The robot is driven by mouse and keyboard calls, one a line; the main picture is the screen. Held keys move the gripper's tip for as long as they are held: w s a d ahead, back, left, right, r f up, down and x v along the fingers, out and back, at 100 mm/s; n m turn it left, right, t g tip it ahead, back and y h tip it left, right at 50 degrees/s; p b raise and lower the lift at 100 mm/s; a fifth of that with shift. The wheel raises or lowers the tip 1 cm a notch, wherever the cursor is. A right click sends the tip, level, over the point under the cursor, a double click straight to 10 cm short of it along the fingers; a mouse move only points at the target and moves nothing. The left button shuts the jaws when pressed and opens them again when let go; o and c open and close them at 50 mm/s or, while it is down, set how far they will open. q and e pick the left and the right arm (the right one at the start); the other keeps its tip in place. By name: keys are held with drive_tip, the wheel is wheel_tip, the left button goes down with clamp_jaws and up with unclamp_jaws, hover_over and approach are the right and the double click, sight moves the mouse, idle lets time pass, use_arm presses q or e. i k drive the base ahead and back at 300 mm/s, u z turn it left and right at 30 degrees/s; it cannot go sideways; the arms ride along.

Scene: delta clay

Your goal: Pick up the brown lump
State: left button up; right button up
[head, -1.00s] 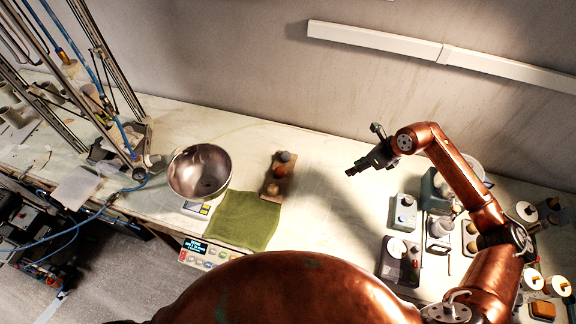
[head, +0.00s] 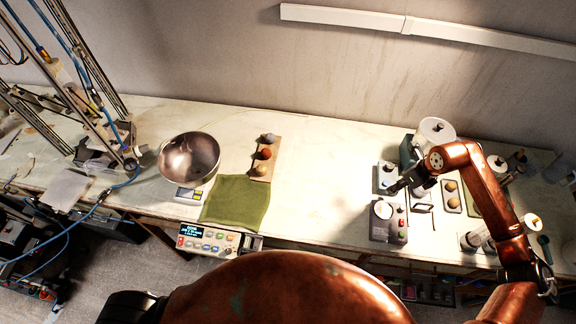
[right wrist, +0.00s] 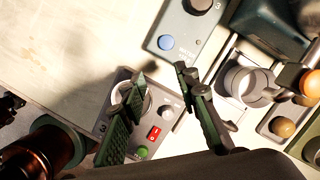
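A small board (head: 442,208) at the right of the bench carries two small brownish lumps, an upper one (head: 450,186) and a lower one (head: 453,202). In the right wrist view, a dull brown lump (right wrist: 282,127) and an orange-brown lump (right wrist: 309,84) show at the right edge. I cannot tell for sure which is the brown lump. My right gripper (head: 397,187) is left of that board, above the small devices. Its fingers are apart and empty in the right wrist view (right wrist: 160,76), with the lumps off to the right. My left gripper is out of view.
Below the right gripper is a grey box with a red switch (right wrist: 153,133); a box with a blue button (right wrist: 178,38) is beside it. A metal cup (right wrist: 245,82) stands near the lumps. Another board (head: 263,164) with three lumps, a green cloth (head: 235,202) and a steel bowl (head: 190,158) are left.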

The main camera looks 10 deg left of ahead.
sight(265, 153)
drive_tip(key=k, duration=1.35)
drive_tip(key=u, duration=0.8)
drive_tip(key=i, duration=1.65)
drive_tip(key=u, duration=0.05)
